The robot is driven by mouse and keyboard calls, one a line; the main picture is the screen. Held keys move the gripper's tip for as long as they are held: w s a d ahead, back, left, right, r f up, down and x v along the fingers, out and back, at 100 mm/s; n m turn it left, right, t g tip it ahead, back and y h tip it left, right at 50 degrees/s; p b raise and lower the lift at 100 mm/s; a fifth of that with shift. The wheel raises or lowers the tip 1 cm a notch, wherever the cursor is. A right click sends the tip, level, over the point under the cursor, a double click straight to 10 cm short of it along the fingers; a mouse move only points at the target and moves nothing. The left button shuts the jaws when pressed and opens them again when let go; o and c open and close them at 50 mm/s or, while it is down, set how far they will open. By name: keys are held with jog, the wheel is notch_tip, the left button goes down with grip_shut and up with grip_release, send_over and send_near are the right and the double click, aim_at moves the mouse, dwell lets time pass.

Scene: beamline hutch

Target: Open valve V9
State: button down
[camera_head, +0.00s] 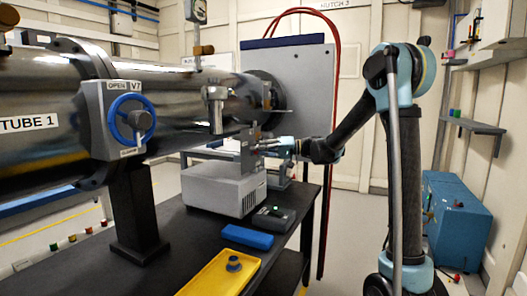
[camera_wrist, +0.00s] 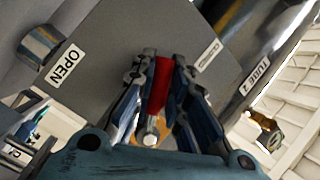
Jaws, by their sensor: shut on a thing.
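A grey valve plate (camera_head: 246,152) stands behind the white box on the bench in the head view. It fills much of the wrist view (camera_wrist: 120,40), with an "OPEN" label (camera_wrist: 65,64) at left and a second label, too small to read, at upper right. A red lever handle (camera_wrist: 160,88) shows in front of the plate. My gripper (camera_wrist: 164,62) is shut on this red handle, one finger each side. My gripper also shows in the head view (camera_head: 262,147), at the plate. The fingers hide part of the handle, and no V9 marking is readable.
Another valve, V7, with a blue handwheel (camera_head: 132,118) sits on the tube (camera_head: 185,95) at left. The white box (camera_head: 223,190), a dark device (camera_head: 273,219), a blue case (camera_head: 247,237) and a yellow tray (camera_head: 205,278) stand on the black bench (camera_head: 185,240). Red hoses hang behind.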

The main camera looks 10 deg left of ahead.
jog(key=shift+s+f, duration=0.1)
jog(key=c, duration=1.6)
grip_release()
jog(key=shift+o, duration=0.2)
jog(key=shift+d, duration=0.1)
jog(key=v, duration=1.2)
